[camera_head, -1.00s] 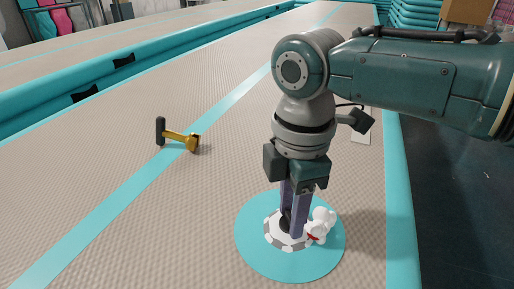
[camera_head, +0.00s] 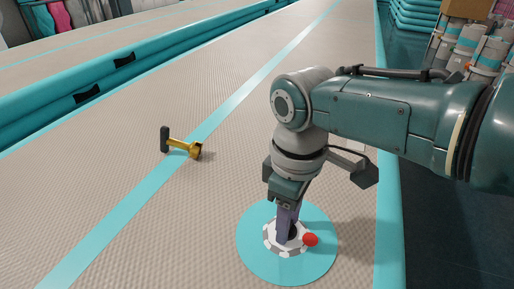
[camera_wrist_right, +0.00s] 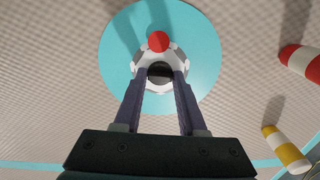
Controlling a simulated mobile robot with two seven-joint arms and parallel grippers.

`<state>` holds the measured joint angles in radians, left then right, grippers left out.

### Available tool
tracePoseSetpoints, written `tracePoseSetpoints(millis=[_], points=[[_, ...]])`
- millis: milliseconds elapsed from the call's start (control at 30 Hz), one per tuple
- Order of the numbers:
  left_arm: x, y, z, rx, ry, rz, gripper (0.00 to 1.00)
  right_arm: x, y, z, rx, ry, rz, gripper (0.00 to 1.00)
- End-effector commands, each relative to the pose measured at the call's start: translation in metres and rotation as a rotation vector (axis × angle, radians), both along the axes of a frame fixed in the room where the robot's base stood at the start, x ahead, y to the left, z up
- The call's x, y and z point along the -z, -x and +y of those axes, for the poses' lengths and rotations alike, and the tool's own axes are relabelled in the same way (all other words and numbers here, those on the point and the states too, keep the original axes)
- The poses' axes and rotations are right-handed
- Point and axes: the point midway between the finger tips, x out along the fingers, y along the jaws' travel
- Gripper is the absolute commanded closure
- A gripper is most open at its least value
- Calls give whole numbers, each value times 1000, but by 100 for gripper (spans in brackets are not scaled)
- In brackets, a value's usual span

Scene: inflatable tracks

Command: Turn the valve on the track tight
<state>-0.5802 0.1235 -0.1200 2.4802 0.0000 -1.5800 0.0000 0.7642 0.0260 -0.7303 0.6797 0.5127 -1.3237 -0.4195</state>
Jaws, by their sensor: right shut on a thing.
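The valve (camera_head: 271,240) is a white faceted ring with a dark centre on a round teal patch (camera_head: 260,265) on the track. A red round piece (camera_head: 311,240) sits at its right side; in the right wrist view (camera_wrist_right: 158,41) it is at the valve's far side. My right gripper (camera_head: 288,238) points down with its fingers shut on the valve. In the right wrist view, its fingertips (camera_wrist_right: 162,74) are on either side of the valve's dark centre (camera_wrist_right: 160,72). The fingers hide part of the ring. My left gripper is not in view.
A yellow and black tool-like object (camera_head: 182,147) lies on the track to the left. The wrist view shows a red-and-white piece (camera_wrist_right: 303,62) and a yellow-and-white piece (camera_wrist_right: 286,149) at right. A teal tube wall (camera_head: 100,90) runs along the left.

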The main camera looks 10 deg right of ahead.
Motion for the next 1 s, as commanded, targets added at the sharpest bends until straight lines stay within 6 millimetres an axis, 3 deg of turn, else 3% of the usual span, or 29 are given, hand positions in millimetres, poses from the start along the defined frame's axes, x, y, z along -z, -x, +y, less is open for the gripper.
tracePoseSetpoints(millis=[733,767,1000], points=[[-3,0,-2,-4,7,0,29,0,0,1,94,-1,-1,100],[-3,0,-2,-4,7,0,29,0,0,1,94,-1,-1,59],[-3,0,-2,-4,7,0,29,0,0,0,93,-1,-1,32]])
